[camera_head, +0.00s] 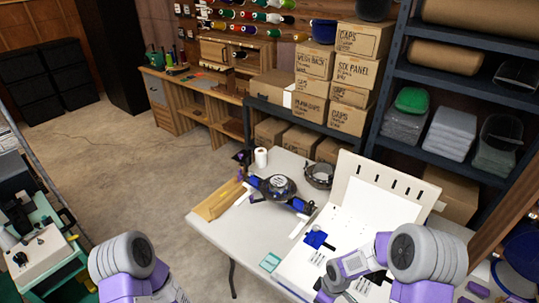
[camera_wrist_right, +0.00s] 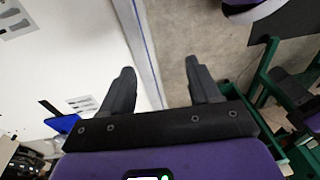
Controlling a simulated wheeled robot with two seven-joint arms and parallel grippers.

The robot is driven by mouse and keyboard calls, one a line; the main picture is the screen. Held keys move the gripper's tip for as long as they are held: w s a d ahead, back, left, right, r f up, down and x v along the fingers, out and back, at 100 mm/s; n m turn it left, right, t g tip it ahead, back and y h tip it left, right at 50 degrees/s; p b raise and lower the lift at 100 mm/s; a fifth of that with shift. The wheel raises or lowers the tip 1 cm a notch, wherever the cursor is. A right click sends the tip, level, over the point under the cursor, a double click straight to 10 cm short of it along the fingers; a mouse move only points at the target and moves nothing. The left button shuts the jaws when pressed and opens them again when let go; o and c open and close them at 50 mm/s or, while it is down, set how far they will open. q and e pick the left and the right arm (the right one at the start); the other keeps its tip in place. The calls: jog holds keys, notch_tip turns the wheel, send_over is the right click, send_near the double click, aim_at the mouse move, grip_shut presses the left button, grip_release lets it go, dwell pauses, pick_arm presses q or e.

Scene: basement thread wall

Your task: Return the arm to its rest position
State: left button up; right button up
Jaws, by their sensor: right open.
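My right arm (camera_head: 425,255) comes in at the lower right of the head view and reaches over the white board on the table. In the right wrist view my right gripper (camera_wrist_right: 160,70) is open, with its two dark fingers wide apart and nothing between them. The edge of a white surface and the grey floor show beyond the fingers. My left arm (camera_head: 125,265) shows only as a purple and grey link at the lower left of the head view. Its gripper is out of the picture.
The white table (camera_head: 222,238) holds a dark round device (camera_head: 277,187), a wooden tray (camera_head: 218,202), a paper roll (camera_head: 261,158) and a blue piece (camera_head: 316,240). A slotted upright panel (camera_head: 385,182) stands at the back. Open floor (camera_head: 130,165) lies left of the table.

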jog(key=s+a+f+m+y, duration=0.1)
jog(key=s+a+f+m, duration=0.2)
jog(key=s+m, duration=0.3)
jog(key=s+a+f+m+y, duration=0.1)
jog(key=s+a+f+m, duration=0.2)
jog(key=s+m, duration=0.3)
jog(key=shift+s+a+f+m+t+y, duration=0.2)
jog(key=shift+a+f+m+t+y, duration=0.15)
jog(key=shift+f+m, duration=0.4)
